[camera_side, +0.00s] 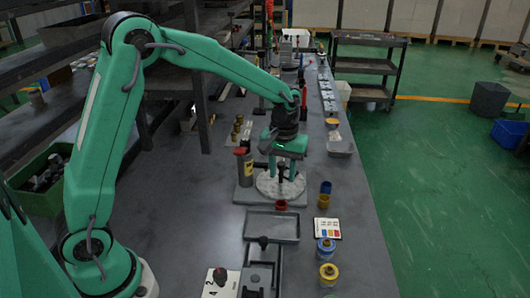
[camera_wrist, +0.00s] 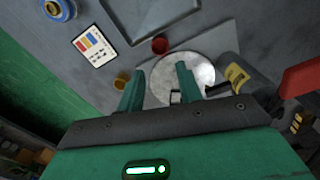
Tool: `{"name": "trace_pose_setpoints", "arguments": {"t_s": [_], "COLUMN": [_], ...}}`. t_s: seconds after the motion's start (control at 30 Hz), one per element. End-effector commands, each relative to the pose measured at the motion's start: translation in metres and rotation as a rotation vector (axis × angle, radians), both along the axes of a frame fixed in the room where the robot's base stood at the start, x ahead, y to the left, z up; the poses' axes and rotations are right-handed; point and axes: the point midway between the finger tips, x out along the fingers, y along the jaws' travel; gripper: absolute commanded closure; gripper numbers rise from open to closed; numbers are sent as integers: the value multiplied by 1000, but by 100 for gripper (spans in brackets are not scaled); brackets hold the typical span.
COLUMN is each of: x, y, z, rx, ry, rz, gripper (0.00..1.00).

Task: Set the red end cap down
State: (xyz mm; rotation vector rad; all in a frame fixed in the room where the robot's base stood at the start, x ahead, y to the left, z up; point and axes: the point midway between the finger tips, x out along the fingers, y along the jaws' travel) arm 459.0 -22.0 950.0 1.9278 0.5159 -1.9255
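The red end cap (camera_side: 281,205) sits upright at the front edge of the round pale disc, between the disc and the grey tray. It also shows in the wrist view (camera_wrist: 160,44), beyond my fingertips and apart from them. My gripper (camera_side: 284,176) points down above the pale disc (camera_side: 268,187). In the wrist view my gripper (camera_wrist: 158,82) is open, its two teal fingers spread with a clear gap.
An empty grey tray (camera_side: 272,238) lies in front of the disc. A bottle with a yellow label (camera_side: 245,165) stands at its left. Blue (camera_side: 325,188) and yellow (camera_side: 323,202) caps, a colour card (camera_side: 327,229) and two spools (camera_side: 326,250) stand right. Bench right of these is clear.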

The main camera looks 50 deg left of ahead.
Motion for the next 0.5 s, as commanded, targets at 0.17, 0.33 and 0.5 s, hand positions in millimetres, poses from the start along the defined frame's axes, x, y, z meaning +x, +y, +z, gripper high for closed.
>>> {"name": "trace_pose_setpoints", "arguments": {"t_s": [0.17,0.33,0.5], "x": [0,0,0], "y": [0,0,0], "z": [8,9,9], "rx": [-1,-1,-1], "ry": [1,1,1], "rz": [0,0,0], "gripper": [64,64,64]}}
